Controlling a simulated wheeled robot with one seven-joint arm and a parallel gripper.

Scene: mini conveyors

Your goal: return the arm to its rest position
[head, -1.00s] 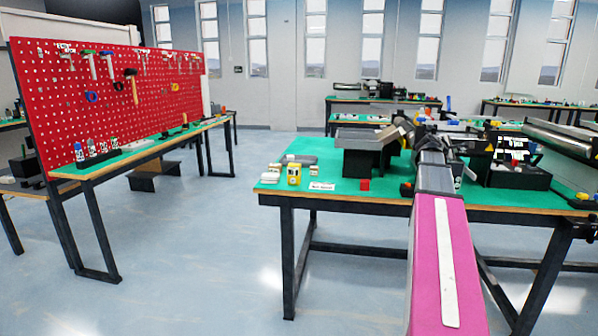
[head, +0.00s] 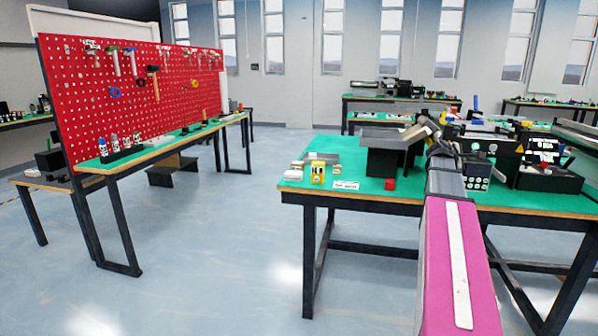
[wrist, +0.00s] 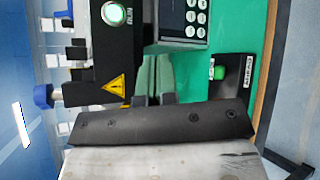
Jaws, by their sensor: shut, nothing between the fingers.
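My arm reaches away from the head camera over the green-topped bench (head: 350,202), its pink link in front and grey links beyond. Its far end is above the bench, beside the dark stand with a sloped grey top (head: 385,138); the fingers are too small to make out there. In the wrist view my gripper (wrist: 155,58) shows as two greenish-grey fingers side by side, shut with nothing held.
A red cube (head: 390,184), a yellow item (head: 318,172) and a white label card (head: 346,185) lie near the bench's front left. A red pegboard (head: 130,90) with tools stands at the left. Open floor (head: 230,240) lies between pegboard and bench.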

